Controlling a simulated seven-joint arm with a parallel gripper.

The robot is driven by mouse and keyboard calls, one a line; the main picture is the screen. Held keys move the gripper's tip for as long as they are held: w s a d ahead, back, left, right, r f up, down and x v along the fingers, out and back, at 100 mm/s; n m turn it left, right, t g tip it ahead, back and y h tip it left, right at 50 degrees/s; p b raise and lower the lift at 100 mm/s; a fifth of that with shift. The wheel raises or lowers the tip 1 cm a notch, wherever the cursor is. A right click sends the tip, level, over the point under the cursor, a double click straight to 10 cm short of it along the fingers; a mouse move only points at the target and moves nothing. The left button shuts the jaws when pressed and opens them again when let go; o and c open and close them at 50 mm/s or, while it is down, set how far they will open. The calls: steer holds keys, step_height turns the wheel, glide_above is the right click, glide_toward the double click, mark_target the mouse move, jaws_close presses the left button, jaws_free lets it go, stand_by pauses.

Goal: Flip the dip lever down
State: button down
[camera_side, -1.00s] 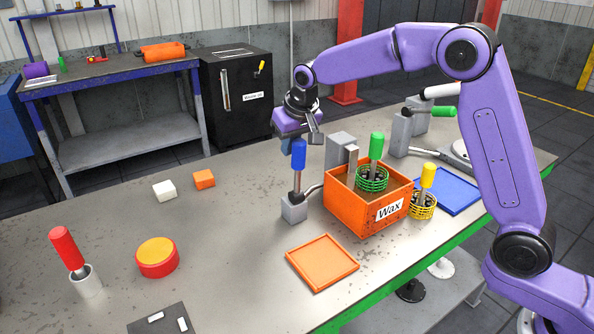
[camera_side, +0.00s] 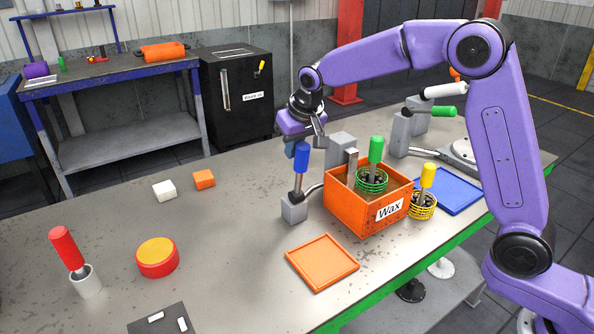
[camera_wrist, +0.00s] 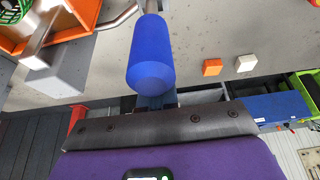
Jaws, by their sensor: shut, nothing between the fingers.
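The lever with the blue handle (camera_side: 301,158) stands nearly upright on a grey block (camera_side: 294,208), beside the orange box marked "Wax" (camera_side: 355,213). A bent metal rod runs from the block toward the box. A green wire basket (camera_side: 371,182) with a green handle sits inside the box. My gripper (camera_side: 293,151) is shut and empty, close behind the blue handle near its top. In the wrist view the blue handle (camera_wrist: 151,55) covers most of my gripper's fingers (camera_wrist: 157,100). They look very close to it; I cannot tell if they touch.
A yellow basket (camera_side: 422,206) stands right of the box, near a blue tray (camera_side: 452,191). An orange tray (camera_side: 322,262) lies in front. A lever with a green grip (camera_side: 440,111) is behind. The table left of the blue lever is mostly clear.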

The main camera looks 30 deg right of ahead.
mark_target(301, 156)
steer(key=shift+s+f, duration=0.1)
steer(key=shift+s, duration=0.4)
steer(key=shift+s+f, duration=0.1)
steer(key=shift+s, duration=0.45)
steer(key=shift+s+f, duration=0.15)
steer(key=shift+s, duration=0.5)
